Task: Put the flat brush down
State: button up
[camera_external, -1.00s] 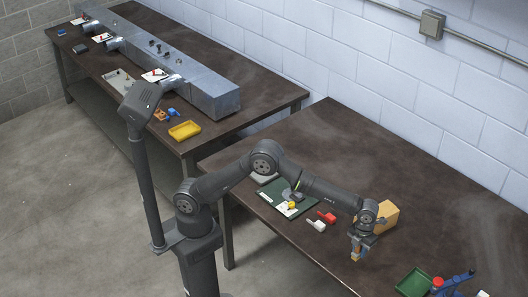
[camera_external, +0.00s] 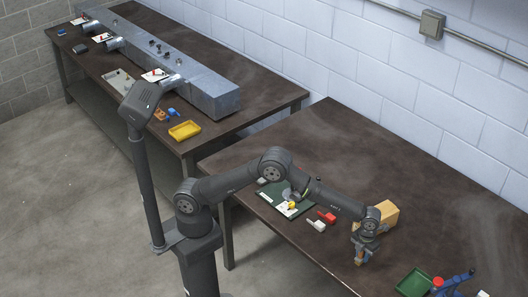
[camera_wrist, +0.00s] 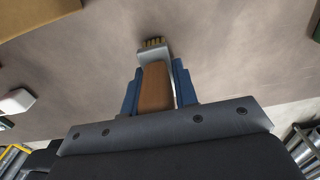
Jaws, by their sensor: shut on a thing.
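My gripper (camera_external: 360,251) is at the front part of the near dark table (camera_external: 440,180), low over its surface. In the wrist view my gripper (camera_wrist: 159,90) has its two blue fingers shut on the brown handle of the flat brush (camera_wrist: 154,88). The brush's silver ferrule and tan bristles point away from the gripper. In the external view the brush (camera_external: 359,260) is a small orange-brown piece below the fingers. I cannot tell whether it touches the table.
A cardboard box (camera_external: 388,213) stands just behind my gripper. A red item (camera_external: 327,217), a white item (camera_external: 316,225) and a green mat (camera_external: 275,196) lie to the left.

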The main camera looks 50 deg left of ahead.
jog(key=o, duration=1)
notch_tip(320, 180, up, 12)
jog(key=shift+r, duration=0.15)
jog(key=shift+f, duration=4.3)
